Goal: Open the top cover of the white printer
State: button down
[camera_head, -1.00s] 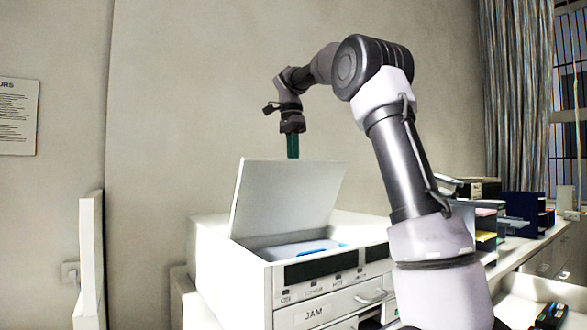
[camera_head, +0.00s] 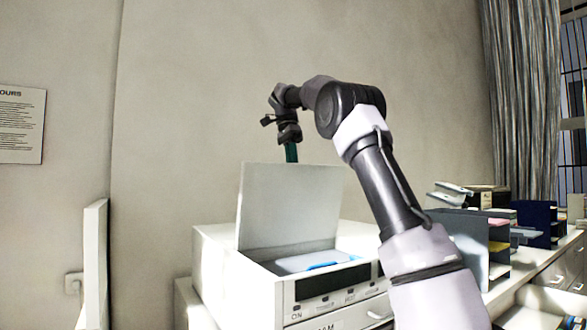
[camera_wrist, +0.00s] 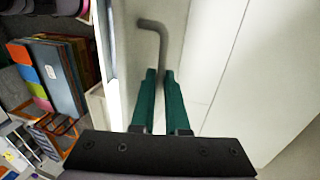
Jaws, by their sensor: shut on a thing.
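The white printer (camera_head: 213,262) stands at the lower middle of the head view. Its top cover (camera_head: 290,203) is raised and stands close to upright, with the inside of the printer showing in front of it. My gripper (camera_head: 291,158) is at the cover's top edge, green fingers pointing down and their tips partly hidden behind it. In the wrist view my gripper (camera_wrist: 160,73) is shut on a grey bent handle (camera_wrist: 162,42), whose lower end lies between the fingertips.
Inside the printer is a pale panel with a blue strip (camera_head: 330,265). File trays and dark boxes (camera_head: 537,222) stand on the counter at right. A white upright panel (camera_head: 95,262) stands at left. The wall behind the cover is bare.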

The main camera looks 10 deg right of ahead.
jog(key=shift+a+f, duration=0.1)
jog(key=c, duration=0.9)
grip_release()
jog(key=shift+w, duration=0.1)
jog(key=shift+s, duration=0.2)
